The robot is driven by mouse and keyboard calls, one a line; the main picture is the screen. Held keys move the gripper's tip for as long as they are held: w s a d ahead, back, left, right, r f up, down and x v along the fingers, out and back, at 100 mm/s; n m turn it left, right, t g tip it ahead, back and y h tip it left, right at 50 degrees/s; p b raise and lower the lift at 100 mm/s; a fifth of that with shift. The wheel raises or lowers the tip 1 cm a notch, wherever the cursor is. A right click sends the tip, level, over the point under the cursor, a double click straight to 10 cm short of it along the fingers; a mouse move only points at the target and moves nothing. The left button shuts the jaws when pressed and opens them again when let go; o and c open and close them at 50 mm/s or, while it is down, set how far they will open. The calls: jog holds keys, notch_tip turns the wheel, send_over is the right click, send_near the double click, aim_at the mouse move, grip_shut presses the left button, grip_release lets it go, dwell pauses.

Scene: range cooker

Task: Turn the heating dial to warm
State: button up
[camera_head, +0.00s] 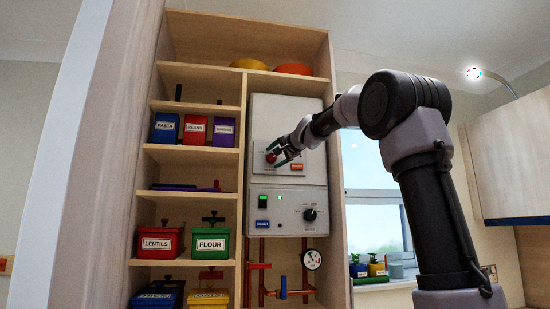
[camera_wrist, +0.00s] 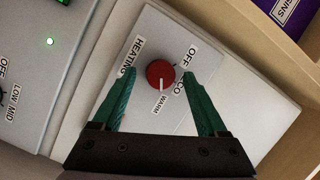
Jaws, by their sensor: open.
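The red heating dial (camera_wrist: 157,71) sits on a white panel, with OFF, ECO and WARM labels around it and a HEATING label beside it. Its white pointer mark lies on the side facing the WARM label (camera_wrist: 165,105). My gripper (camera_wrist: 160,76) is open, with one green finger on each side of the dial. I cannot tell whether the fingers touch it. In the head view, my gripper (camera_head: 281,152) is at the upper box, and the dial (camera_head: 271,157) shows small and partly hidden between the fingers.
The white boiler unit (camera_head: 288,110) is set in a wooden cabinet. Below are a black knob (camera_head: 310,215), a green-lit switch (camera_head: 263,202) and pipes with a gauge (camera_head: 311,259). Labelled tins, such as LENTILS (camera_head: 160,243), fill the shelves at left.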

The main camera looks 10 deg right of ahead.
jog(key=f+v, duration=0.1)
jog(key=v, duration=0.9)
jog(key=shift+s+r, duration=0.3)
jog(key=shift+r, duration=0.2)
jog(key=shift+d, duration=0.1)
jog(key=s+f+n+g+h, duration=0.1)
jog(key=s+f+g, duration=0.3)
jog(key=s+f, duration=1.1)
jog(key=s+d+f+n+g+h, duration=0.1)
jog(key=s+f+n+g, duration=0.3)
jog(key=s+f, duration=1.1)
notch_tip(320, 180, down, 8)
jog(key=shift+d+g+h, duration=0.35)
jog(key=shift+g+h, duration=0.25)
